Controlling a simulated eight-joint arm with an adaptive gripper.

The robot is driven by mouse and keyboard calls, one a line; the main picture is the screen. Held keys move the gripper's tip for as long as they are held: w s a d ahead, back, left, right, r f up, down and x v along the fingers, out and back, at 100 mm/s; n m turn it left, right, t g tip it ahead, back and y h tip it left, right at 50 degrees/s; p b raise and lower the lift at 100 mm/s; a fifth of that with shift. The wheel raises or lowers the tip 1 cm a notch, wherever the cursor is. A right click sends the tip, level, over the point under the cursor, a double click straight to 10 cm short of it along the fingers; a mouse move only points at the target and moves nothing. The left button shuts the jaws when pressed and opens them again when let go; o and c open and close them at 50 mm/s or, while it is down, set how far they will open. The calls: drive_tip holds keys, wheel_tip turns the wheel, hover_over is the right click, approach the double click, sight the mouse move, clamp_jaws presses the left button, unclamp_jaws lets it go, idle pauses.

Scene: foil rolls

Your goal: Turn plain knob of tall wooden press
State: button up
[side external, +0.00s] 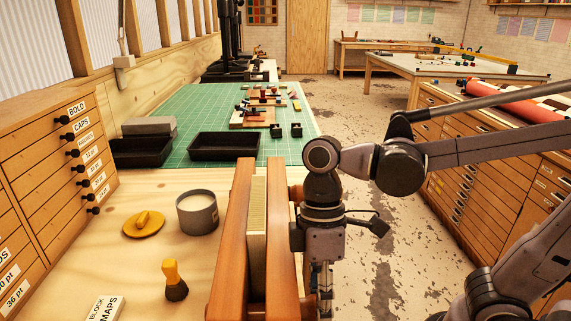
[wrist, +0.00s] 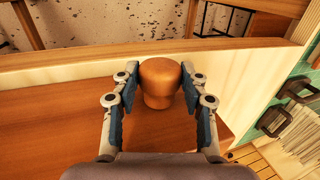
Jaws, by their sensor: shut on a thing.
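The tall wooden press (side external: 231,240) stands at the bench's front edge in the side external view, with two upright reddish boards and a pale block of sheets between them. Its plain knob (wrist: 159,80) is a smooth, rounded wooden knob in the wrist view. My gripper (wrist: 160,90) has one blue-padded finger on each side of the knob and is shut on it. In the side external view my gripper (side external: 322,285) points down at the press's right side, where the knob is mostly hidden behind it.
A grey tin (side external: 197,213), a yellow lid (side external: 144,225) and a brush (side external: 174,280) stand left of the press. Black trays (side external: 223,147) sit behind on the green mat (side external: 180,105). A drawer cabinet (side external: 60,150) borders the left. Open floor (side external: 375,255) lies right of the bench.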

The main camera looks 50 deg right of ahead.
drive_tip(key=o, duration=1.2)
drive_tip(key=shift+c, duration=0.2)
drive_tip(key=v, duration=1.2)
drive_tip(key=w+d+f+m+t+h, duration=0.1)
drive_tip(key=w+d+f+m+t, duration=0.2)
drive_tip(key=d+f, duration=0.3)
drive_tip(key=w+d+f+m+t+h, duration=0.1)
drive_tip(key=w+d+f+m+t, duration=0.2)
drive_tip(key=d+f+m+t, duration=0.3)
drive_tip(key=shift+d+f+t, duration=0.3)
drive_tip(key=shift+d+f, duration=0.25)
drive_tip(key=shift+d, duration=0.25)
